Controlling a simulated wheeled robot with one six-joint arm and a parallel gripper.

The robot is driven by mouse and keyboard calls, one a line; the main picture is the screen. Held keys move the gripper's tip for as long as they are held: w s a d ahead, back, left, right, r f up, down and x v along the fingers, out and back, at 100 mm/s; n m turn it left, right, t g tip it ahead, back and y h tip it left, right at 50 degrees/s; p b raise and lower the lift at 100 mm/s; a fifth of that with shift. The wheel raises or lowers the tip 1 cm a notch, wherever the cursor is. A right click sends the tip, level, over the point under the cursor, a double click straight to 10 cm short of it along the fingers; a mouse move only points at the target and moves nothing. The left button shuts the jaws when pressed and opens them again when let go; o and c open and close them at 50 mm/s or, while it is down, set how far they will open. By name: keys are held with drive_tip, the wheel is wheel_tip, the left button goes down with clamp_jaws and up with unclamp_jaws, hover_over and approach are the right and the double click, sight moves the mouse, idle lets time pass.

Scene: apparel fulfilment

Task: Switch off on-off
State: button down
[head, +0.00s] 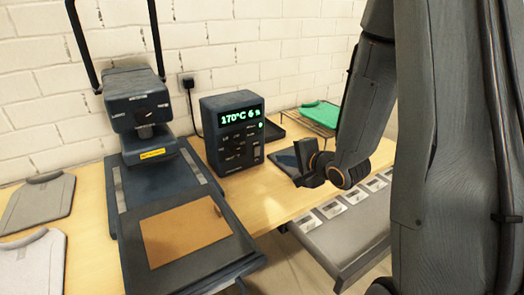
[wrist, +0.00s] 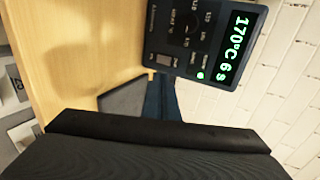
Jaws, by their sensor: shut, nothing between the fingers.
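A dark control box (head: 232,163) stands on the table against the wall. Its display (head: 240,115) glows green with "170°C 6 s", and a small green lamp (wrist: 200,75) is lit beside the buttons. A small rectangular control (wrist: 163,60) on the panel may be the on-off switch, but its label is too small to read. My gripper (head: 308,160) is right of the box, apart from it and above the table. In the wrist view my gripper (wrist: 160,132) is a dark shape across the lower part, shut and empty, with the panel beyond it.
A heat press (head: 140,110) stands left of the box, with a brown sheet (head: 185,232) on its front plate. Grey garment boards (head: 38,200) lie at far left. A green folded item (head: 322,114) lies on a rack at the back right. A tray with small cards (head: 345,240) is in front.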

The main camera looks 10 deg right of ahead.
drive_tip(key=p, duration=0.1)
approach(257, 149)
drive_tip(key=f, duration=0.1)
drive_tip(key=w+f, duration=0.1)
drive_tip(key=f, duration=0.1)
drive_tip(key=shift+w+a+f, duration=0.15)
drive_tip(key=shift+w+a, duration=0.2)
drive_tip(key=shift+a, duration=0.05)
drive_tip(key=shift+w+a+r+p, duration=0.15)
drive_tip(key=shift+w+p, duration=0.15)
drive_tip(key=shift+w, duration=0.25)
drive_tip(key=shift+w+a+r+p, duration=0.15)
drive_tip(key=shift+w+r+p, duration=0.1)
drive_tip(key=shift+w, duration=0.25)
drive_tip(key=shift+w+a, duration=0.2)
drive_tip(key=shift+w, duration=0.5)
